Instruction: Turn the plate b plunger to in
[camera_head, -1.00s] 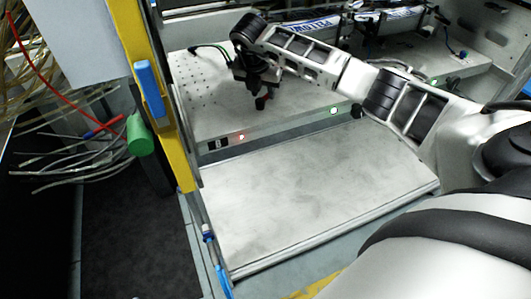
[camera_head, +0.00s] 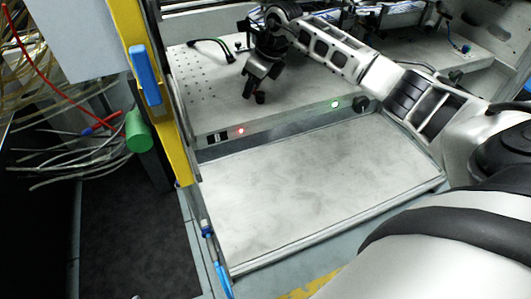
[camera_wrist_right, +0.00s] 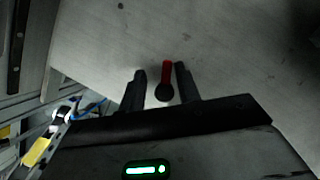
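A small plunger with a red shaft and a dark round knob (camera_wrist_right: 165,74) shows in the right wrist view. In the head view it is a small dark shape (camera_head: 260,98) on the perforated grey plate (camera_head: 205,95). My right gripper (camera_head: 251,92) reaches down from the upper right, its fingertips beside the plunger. In the wrist view the right gripper's fingers (camera_wrist_right: 160,82) are apart, with the plunger between them in the picture, nearer the right finger. I cannot tell whether they touch it. My left gripper is not in view.
A lower bare tray (camera_head: 310,185) lies in front of the plate. A yellow post (camera_head: 160,90) with a blue handle (camera_head: 146,75) stands at the left, near a green cylinder (camera_head: 138,132) and loose cables. Red (camera_head: 240,131) and green (camera_head: 335,104) lights are on the front edge.

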